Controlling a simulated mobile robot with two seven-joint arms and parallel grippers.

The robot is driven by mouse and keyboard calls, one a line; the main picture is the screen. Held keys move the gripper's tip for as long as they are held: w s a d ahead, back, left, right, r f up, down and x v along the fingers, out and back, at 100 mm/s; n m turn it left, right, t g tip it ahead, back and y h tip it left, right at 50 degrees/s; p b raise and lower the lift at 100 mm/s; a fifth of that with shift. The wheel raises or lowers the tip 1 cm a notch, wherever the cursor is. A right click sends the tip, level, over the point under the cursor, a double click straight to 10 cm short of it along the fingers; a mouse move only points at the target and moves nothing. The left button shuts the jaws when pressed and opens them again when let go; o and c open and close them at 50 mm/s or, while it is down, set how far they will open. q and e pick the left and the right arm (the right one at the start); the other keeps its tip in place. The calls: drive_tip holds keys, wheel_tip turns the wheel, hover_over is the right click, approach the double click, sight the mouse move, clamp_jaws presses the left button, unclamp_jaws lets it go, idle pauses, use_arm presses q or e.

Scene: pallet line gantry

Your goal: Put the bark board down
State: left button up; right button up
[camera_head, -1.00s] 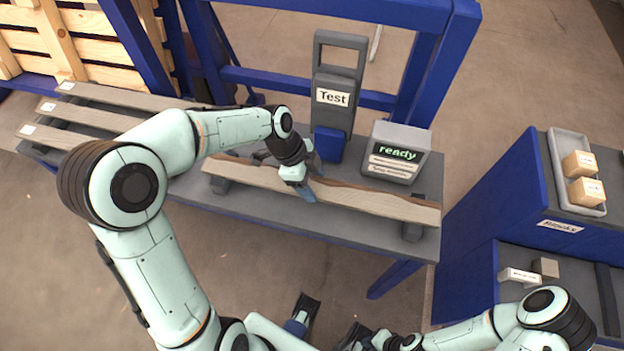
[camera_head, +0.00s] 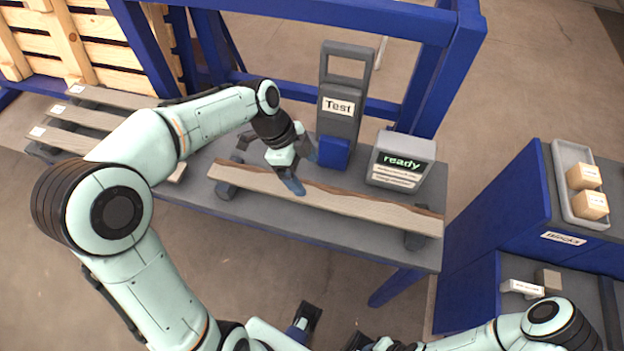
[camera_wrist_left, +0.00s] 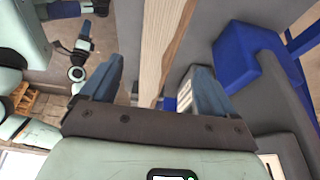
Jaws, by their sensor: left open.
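The bark board (camera_head: 345,203), a long pale plank with a dark brown bark edge, lies across two dark supports (camera_head: 226,190) on the grey table (camera_head: 270,217). My left gripper (camera_head: 301,168) is open over the board, left of its middle. In the left wrist view the board (camera_wrist_left: 163,45) runs between the two spread blue fingers (camera_wrist_left: 157,88), with a gap visible on each side. The gripper hides a little of the board's far edge in the head view. My right gripper is partly cut off at the bottom edge; its jaws are unclear.
A grey "Test" stand (camera_head: 341,110) with a blue block and a "ready" display box (camera_head: 398,160) stand just behind the board. Several planks (camera_head: 80,140) lie at the table's left. A blue gantry frame (camera_head: 400,22) rises behind. A tray (camera_head: 560,180) with blocks is at right.

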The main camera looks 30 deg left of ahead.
use_arm(q)
drive_tip(key=shift+v, duration=1.95)
